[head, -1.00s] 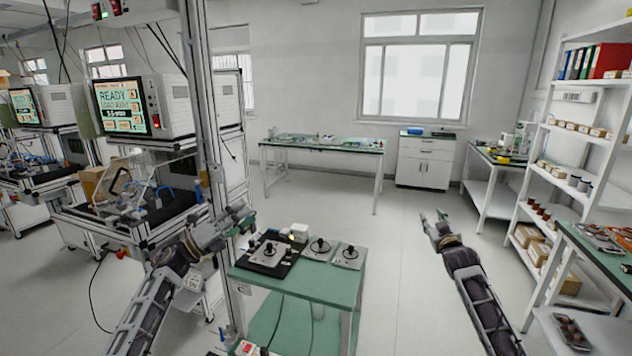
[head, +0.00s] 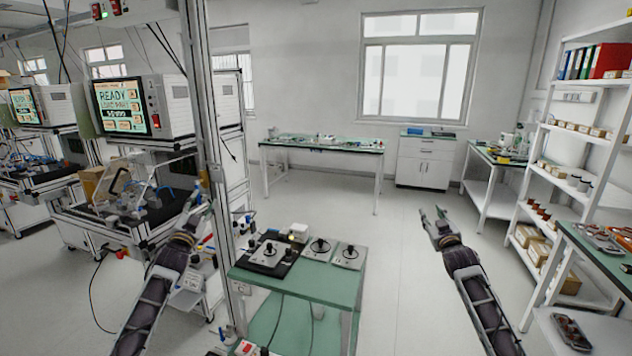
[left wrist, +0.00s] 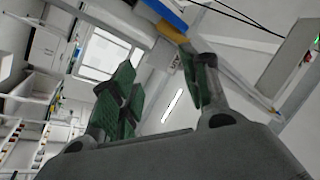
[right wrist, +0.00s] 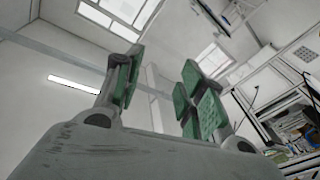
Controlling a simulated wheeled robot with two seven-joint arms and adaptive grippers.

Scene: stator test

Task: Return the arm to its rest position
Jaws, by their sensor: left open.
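My left gripper (head: 198,208) is beside the metal post, left of the green table, pointing up and away. In the left wrist view its two green-padded fingers (left wrist: 160,95) stand apart with nothing between them. My right gripper (head: 434,220) is over bare floor to the right of the green table.
A metal post (head: 212,175) stands close to my left gripper. A green table (head: 310,283) holds several fixtures with dark knobs. A test station with a READY screen (head: 124,105) is at the left. Shelves (head: 578,120) stand at the right. The floor between is clear.

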